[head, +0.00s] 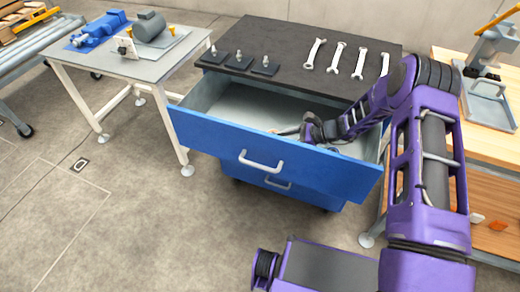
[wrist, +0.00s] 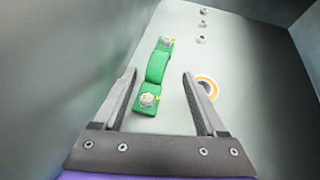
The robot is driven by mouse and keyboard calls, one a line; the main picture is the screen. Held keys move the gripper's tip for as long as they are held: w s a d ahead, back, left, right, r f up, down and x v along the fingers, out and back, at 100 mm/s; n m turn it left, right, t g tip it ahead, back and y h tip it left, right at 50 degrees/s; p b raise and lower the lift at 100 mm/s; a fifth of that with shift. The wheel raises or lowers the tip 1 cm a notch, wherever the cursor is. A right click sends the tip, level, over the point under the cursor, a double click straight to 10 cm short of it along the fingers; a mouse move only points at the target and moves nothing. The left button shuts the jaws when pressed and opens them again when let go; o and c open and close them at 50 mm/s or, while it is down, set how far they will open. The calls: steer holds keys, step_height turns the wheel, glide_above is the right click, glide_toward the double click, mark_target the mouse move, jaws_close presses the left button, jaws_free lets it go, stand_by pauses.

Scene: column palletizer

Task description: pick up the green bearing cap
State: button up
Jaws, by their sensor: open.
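The green bearing cap (wrist: 155,74) lies on the drawer floor in the wrist view. It has an arched middle and a flat bolted foot at each end. My gripper (wrist: 160,78) is open, with one finger on each side of the cap's near part. The near foot lies between the fingers, closer to the left one, and no clear contact shows. In the head view my gripper (head: 308,128) reaches down into the open blue drawer (head: 270,150). The cap is not distinguishable there, hidden by the drawer front or my arm.
An orange and white ring (wrist: 207,88) lies by the right finger. Several small metal parts (wrist: 202,23) line the drawer floor farther off. Drawer walls (wrist: 290,60) rise close on both sides. Wrenches (head: 337,57) and small black-based fixtures (head: 240,62) sit on the dark cabinet top (head: 290,40).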

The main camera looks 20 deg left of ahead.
steer(key=x, duration=0.5)
steer(key=shift+s+a, duration=0.15)
steer(key=shift+a, duration=0.2)
jaws_close()
steer(key=shift+r, duration=0.1)
stand_by(1.1)
